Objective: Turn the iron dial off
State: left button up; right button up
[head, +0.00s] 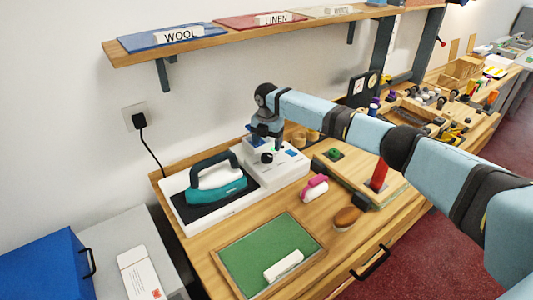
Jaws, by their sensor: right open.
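A teal iron with a dark handle (218,188) rests on a dark plate in a white base (192,226) at the left of the wooden counter. A white control box (285,176) adjoins the base on its right. A black dial (267,158) sits on top of the box, with a small green light close by. My right gripper (264,143) points down over the back of the box, just behind the dial; its jaws are open and empty. Whether a finger touches the dial cannot be told. My left gripper is out of view.
A green board (255,253) with a white block, a pink-and-white object (314,189) and a brown brush (347,217) lie in front. A red post (378,173) stands right. A shelf (250,37) with fabric swatches overhangs the back. A power cord runs to the wall socket.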

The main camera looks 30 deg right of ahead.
aim_at(267, 155)
jog(key=shift+f, duration=2.75)
jog(key=c, duration=0.9)
